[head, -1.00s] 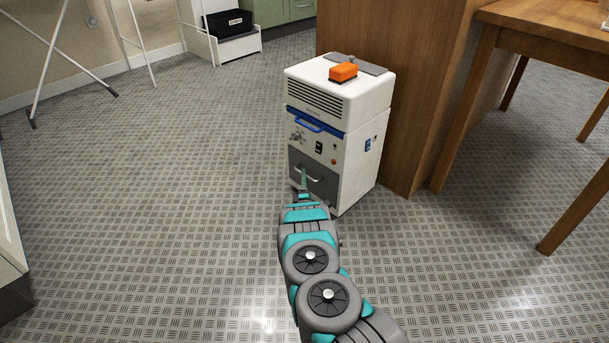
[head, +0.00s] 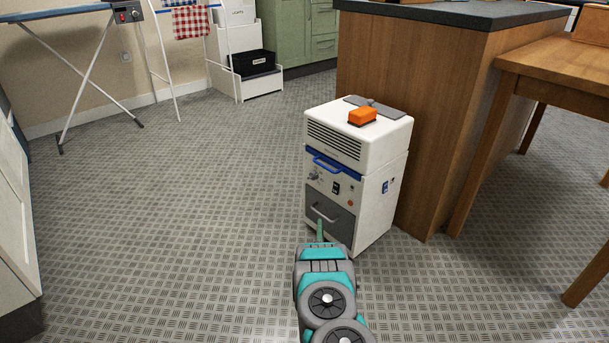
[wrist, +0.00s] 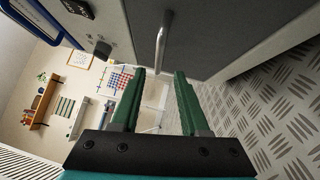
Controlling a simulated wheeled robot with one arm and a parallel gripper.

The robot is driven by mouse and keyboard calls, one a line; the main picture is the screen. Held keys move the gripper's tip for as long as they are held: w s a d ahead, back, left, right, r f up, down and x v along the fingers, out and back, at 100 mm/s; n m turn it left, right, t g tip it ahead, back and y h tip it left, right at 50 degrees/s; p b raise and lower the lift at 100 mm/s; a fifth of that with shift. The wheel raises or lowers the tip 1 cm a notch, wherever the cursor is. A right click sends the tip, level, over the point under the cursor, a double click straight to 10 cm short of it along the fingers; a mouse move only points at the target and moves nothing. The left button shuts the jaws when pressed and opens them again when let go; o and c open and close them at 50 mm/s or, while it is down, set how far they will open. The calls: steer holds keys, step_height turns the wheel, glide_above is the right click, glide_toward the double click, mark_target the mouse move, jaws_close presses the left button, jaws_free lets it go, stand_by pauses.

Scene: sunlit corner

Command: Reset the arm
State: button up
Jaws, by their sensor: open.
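My gripper (wrist: 158,105) is open in the wrist view, with two green fingers apart and nothing between them. A metal bar handle (wrist: 163,42) on a dark grey drawer front (wrist: 215,30) lies just beyond the fingertips, apart from them as far as I can tell. In the head view my arm reaches forward to the white cabinet (head: 375,195), and one green finger shows in front of its grey drawer (head: 328,213). The drawer looks shut. The rest of the gripper is hidden behind my arm there.
An orange block-like object (head: 362,117) sits on the cabinet top beside a flat grey piece. A wooden island (head: 435,130) stands close behind the cabinet and a wooden table (head: 550,75) to the right. An ironing board (head: 60,13) stands at the far left. The floor at left is clear.

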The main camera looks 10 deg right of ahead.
steer(key=w+a+r+m+g+y+p, duration=0.25)
steer(key=a+r+m+g, duration=0.3)
steer(key=a+r, duration=0.4)
steer(key=s+a+r+m+g+y+p, duration=0.25)
steer(key=s+r+g, duration=0.25)
steer(key=s+r, duration=0.9)
steer(key=s+d+r+m+g+p, duration=0.1)
steer(key=s+d+r+m+g, duration=0.2)
steer(key=s, duration=1.4)
steer(key=s+d+r+m+g+h, duration=0.1)
steer(key=s+d+r+m+g, duration=0.2)
steer(key=s+r, duration=0.5)
steer(key=s+d+r+m+g+h+p, duration=0.1)
steer(key=s+d+r+m+g, duration=0.2)
steer(key=s, duration=2.3)
steer(key=d+r+g, duration=0.1)
steer(key=d+r, duration=0.2)
steer(key=shift+d+r+m+p, duration=0.2)
steer(key=shift+m+p, duration=0.15)
steer(key=shift+m, duration=0.05)
steer(key=shift+w+g, duration=0.1)
steer(key=shift+g, duration=0.15)
